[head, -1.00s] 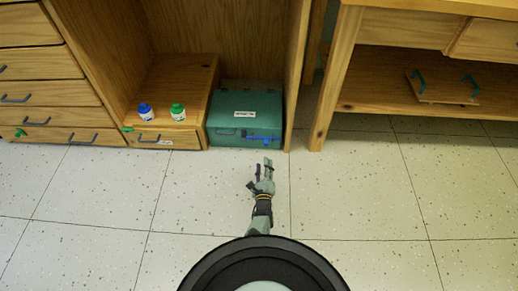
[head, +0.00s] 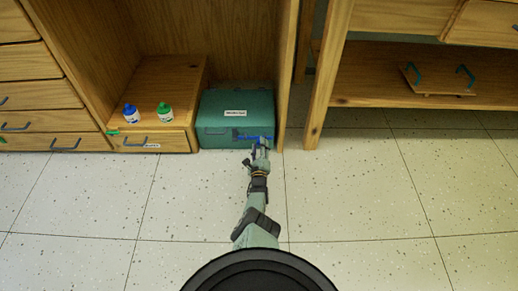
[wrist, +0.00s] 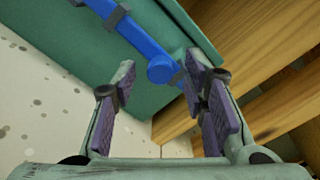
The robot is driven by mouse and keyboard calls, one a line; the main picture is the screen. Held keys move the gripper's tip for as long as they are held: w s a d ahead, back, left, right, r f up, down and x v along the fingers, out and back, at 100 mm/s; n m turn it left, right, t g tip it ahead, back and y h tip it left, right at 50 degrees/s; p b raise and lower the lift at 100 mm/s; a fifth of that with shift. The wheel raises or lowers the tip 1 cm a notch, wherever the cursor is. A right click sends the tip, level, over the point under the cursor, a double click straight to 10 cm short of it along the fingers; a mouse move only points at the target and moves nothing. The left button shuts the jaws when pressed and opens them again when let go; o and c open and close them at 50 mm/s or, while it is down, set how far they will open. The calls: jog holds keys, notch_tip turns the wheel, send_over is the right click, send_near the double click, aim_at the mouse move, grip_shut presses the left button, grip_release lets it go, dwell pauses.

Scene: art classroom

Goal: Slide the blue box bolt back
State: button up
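The teal box (head: 235,107), with a white label on it, sits on the floor inside the wooden cabinet. A blue bolt (head: 245,137) lies along its front face. In the wrist view the blue bolt (wrist: 130,32) runs diagonally through dark grey brackets, with a round knob (wrist: 160,69) near its lower right end. My gripper (head: 261,147) is at the front right of the box. In the wrist view my gripper (wrist: 159,82) is open, its purple-padded fingers on either side of the knob's place in the picture. I cannot tell whether either finger touches the knob.
A wooden cabinet panel (head: 287,75) stands close to the right of the box. A low wooden drawer unit (head: 160,90) with a blue-capped bottle (head: 130,113) and a green-capped bottle (head: 165,113) stands at its left. The tiled floor in front is clear.

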jog(key=shift+c, duration=0.2)
grip_shut()
dwell(0.6)
